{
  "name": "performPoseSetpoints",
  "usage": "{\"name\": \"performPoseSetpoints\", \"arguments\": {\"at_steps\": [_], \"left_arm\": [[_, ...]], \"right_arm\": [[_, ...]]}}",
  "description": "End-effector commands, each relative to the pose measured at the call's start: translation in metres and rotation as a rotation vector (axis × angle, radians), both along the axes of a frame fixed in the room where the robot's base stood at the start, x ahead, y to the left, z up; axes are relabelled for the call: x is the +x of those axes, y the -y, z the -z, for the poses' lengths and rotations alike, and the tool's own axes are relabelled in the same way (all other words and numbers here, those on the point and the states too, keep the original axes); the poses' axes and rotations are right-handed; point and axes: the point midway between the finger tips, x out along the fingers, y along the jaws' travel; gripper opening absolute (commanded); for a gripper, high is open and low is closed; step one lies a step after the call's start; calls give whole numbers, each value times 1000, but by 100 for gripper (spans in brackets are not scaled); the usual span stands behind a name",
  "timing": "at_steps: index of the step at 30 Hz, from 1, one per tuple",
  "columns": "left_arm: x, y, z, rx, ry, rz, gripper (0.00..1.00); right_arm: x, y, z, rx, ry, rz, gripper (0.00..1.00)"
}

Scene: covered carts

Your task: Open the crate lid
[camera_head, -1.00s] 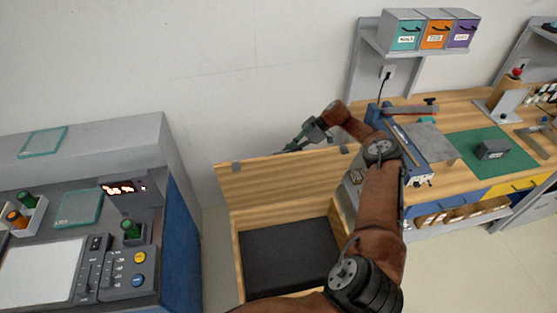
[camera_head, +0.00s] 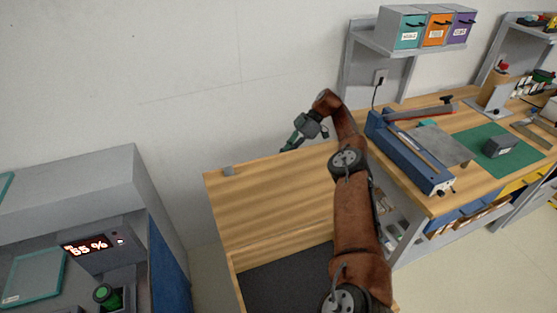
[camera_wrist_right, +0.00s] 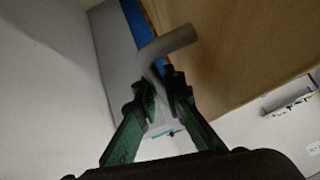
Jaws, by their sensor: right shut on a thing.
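The wooden crate lid (camera_head: 268,205) stands raised at the back of the crate, its broad face towards me in the head view. The open wooden crate (camera_head: 234,277) shows a dark inside floor (camera_head: 285,280). In the right wrist view my right gripper (camera_wrist_right: 168,82) is shut on a grey bent handle (camera_wrist_right: 170,42), beside the brown lid panel (camera_wrist_right: 235,45). My left gripper is not in view.
A grey and blue machine (camera_head: 80,185) with a lit display stands left of the crate. A wooden workbench (camera_head: 425,197) with a blue tool (camera_head: 410,155) stands at the right, close to my right arm. A plain wall is behind the lid.

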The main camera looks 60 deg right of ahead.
Motion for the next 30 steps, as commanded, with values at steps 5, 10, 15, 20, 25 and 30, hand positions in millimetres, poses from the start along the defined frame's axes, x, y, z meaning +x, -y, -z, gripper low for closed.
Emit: {"name": "performPoseSetpoints", "arguments": {"at_steps": [5, 10, 15, 20, 25, 30], "left_arm": [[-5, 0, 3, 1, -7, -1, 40], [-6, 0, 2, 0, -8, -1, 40], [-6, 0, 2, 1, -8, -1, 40], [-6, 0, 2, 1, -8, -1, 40], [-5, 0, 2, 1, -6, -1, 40], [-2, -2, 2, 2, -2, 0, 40]], "right_arm": [[-3, 0, 4, 5, -8, -2, 0], [-4, 1, 4, 7, -8, -2, 0], [-5, 1, 4, 7, -9, -1, 11], [-5, 2, 3, 7, -6, 1, 22], [-5, 2, 2, 5, -5, 2, 26], [-4, 2, 1, 5, -4, 1, 26]]}}
